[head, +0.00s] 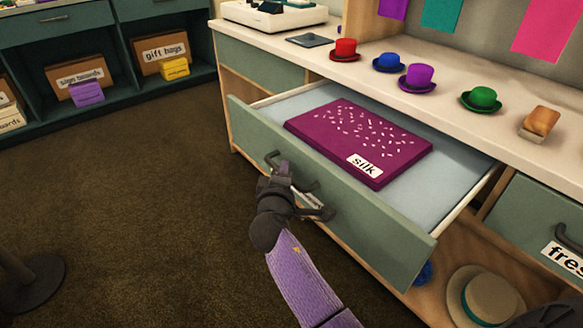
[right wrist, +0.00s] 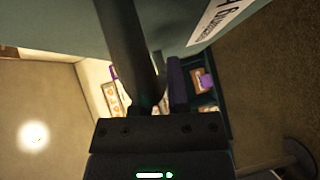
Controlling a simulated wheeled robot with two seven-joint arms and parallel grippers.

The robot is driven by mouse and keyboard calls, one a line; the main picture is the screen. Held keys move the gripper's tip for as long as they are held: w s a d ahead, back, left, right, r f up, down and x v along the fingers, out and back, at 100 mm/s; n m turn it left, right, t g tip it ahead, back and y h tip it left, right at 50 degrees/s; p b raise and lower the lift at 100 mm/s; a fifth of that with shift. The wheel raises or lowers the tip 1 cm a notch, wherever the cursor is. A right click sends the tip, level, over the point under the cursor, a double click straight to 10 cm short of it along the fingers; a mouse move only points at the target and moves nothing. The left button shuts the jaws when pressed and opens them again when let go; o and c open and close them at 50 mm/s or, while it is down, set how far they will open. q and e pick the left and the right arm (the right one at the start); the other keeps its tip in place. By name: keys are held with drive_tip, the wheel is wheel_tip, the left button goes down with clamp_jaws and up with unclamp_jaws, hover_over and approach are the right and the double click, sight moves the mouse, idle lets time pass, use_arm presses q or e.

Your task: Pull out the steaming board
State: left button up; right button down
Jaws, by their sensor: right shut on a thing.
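A green-fronted drawer (head: 350,203) stands pulled out from the counter, with a pale blue inside. A flat magenta board or box (head: 340,130) with pale flecks and a "silk" label lies in it; no part is clearly marked as the steaming board. My right gripper (head: 281,178) is shut on the drawer's dark handle (head: 271,158), in front of the drawer face. The handle also shows close up in the right wrist view (right wrist: 125,45). A white label (right wrist: 218,20) on the drawer front is unreadable and mostly hidden by the gripper in the head view. My left gripper is out of view.
Several small hats, among them a red one (head: 345,49), stand on the countertop (head: 410,85). A straw hat (head: 485,295) sits in the lower right shelf. Shelves with a "gift bags" box (head: 160,53) stand at the back left.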

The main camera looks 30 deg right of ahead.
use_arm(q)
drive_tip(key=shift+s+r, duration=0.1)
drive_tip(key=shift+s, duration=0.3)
use_arm(e)
drive_tip(key=shift+a, duration=0.45)
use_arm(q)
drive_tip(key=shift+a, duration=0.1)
